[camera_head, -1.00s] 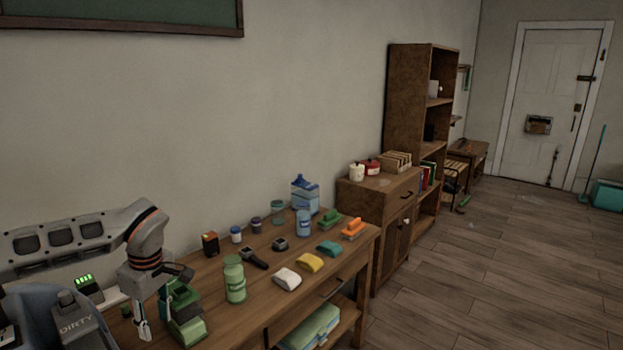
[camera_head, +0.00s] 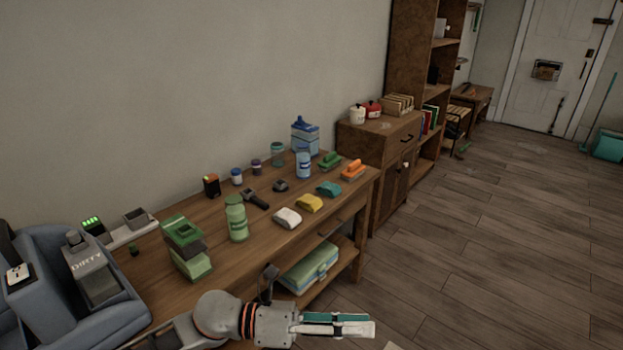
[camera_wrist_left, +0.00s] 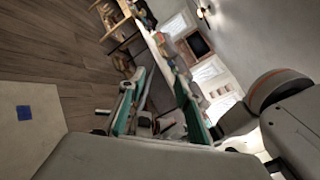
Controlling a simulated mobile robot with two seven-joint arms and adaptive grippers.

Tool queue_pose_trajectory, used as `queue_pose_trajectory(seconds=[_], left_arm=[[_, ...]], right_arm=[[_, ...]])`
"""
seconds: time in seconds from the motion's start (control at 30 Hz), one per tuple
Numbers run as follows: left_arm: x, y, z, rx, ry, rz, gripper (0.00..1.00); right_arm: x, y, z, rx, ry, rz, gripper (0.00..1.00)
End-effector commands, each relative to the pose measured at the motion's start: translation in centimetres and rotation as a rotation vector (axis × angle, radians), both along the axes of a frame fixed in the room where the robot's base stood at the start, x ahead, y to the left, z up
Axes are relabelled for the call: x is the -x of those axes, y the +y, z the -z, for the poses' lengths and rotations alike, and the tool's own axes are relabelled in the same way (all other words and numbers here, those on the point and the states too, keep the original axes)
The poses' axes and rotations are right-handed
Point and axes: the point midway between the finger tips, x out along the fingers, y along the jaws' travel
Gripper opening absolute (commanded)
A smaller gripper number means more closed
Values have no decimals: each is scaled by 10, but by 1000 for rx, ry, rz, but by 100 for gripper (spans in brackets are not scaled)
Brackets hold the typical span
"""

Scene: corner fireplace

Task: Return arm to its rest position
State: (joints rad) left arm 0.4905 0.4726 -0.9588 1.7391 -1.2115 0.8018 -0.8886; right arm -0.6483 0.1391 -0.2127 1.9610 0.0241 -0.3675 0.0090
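My left gripper (camera_head: 338,324) shows at the bottom of the head view, in front of the wooden table's (camera_head: 190,285) front edge. Its fingers point right, with the floor beyond them. In the left wrist view my left gripper (camera_wrist_left: 160,88) has two teal-padded fingers standing apart with nothing held between them. My left arm comes in from the lower left, in front of the table's near end. My right gripper is in neither view.
Green boxes (camera_head: 187,248), a green jar (camera_head: 236,218) and several cloths and brushes lie on the table. A green case (camera_head: 310,268) sits on the lower shelf. Floor (camera_head: 470,270) at the right is clear.

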Motion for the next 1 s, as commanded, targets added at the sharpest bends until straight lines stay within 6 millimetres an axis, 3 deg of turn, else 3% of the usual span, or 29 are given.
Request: queue_pose_trajectory(seconds=[0.13,0.27,0.37,0.53,0.67,0.8,1.0], left_arm=[[-19,6,-16,217,340,-200,34],[-44,33,-9,392,654,-382,34],[-60,65,14,520,902,-524,34],[-64,132,83,730,1328,-773,34],[-41,186,150,886,1639,-965,34],[2,233,214,1027,1905,-1145,34],[56,270,265,1155,2124,-1304,34]], right_arm=[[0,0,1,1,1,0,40],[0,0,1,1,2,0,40],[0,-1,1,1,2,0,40],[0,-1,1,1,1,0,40],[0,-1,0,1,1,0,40],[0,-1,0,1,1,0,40],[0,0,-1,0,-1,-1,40]])
